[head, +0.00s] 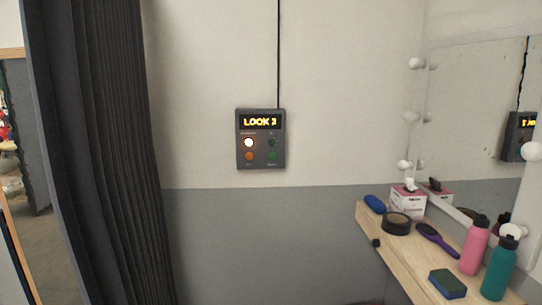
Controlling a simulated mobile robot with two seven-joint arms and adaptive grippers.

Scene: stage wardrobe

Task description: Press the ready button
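A dark grey control box (260,140) hangs on the wall in the middle of the head view. Its display (261,122) shows "LOOK 3" in yellow letters. Below it, at upper left, is a brightly lit white round light (249,143). An orange round button or light (249,156) sits under it. At upper right is a small dark green round element (271,143), and at lower right a brighter green round button (271,156). The small labels are too blurred to read surely. Neither of my grippers is in view, and nothing covers the box.
A dark curtain (95,150) hangs at left. At right, a wooden shelf (372,222) under a mirror (470,110) holds a tissue box (408,201), a purple brush (437,240), a pink bottle (474,247), a teal bottle (499,270) and a sponge (447,284). The wall around the box is clear.

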